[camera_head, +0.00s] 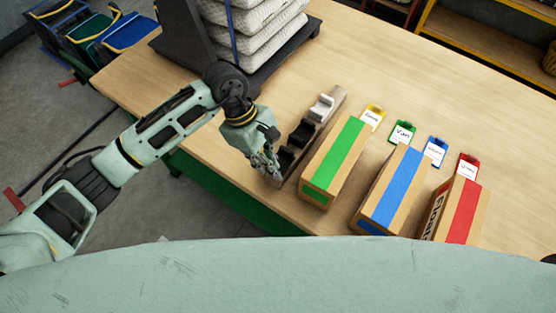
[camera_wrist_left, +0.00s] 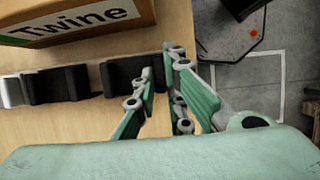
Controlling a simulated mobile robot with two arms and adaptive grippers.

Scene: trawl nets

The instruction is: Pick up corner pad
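A long brown holder (camera_head: 335,103) lies on the table, left of the boxes. It carries a row of corner pads: a pale grey one (camera_head: 321,108) at the far end, a black one (camera_head: 301,133) in the middle and a black one (camera_head: 285,158) at the near end. The left wrist view also shows the middle black pad (camera_wrist_left: 62,83) and the near one (camera_wrist_left: 124,77). My left gripper (camera_head: 270,164) points down at the near end of the holder. Its fingers (camera_wrist_left: 163,72) stand a little apart and partly cover the near pad; contact is unclear. My right gripper is out of view.
Cardboard boxes with green (camera_head: 338,155), blue (camera_head: 391,190) and red (camera_head: 464,212) stripes stand close to the holder's right, with coloured tags behind them. A dark rack (camera_head: 270,65) with stacked white sacks stands behind. The table is bare at the back right.

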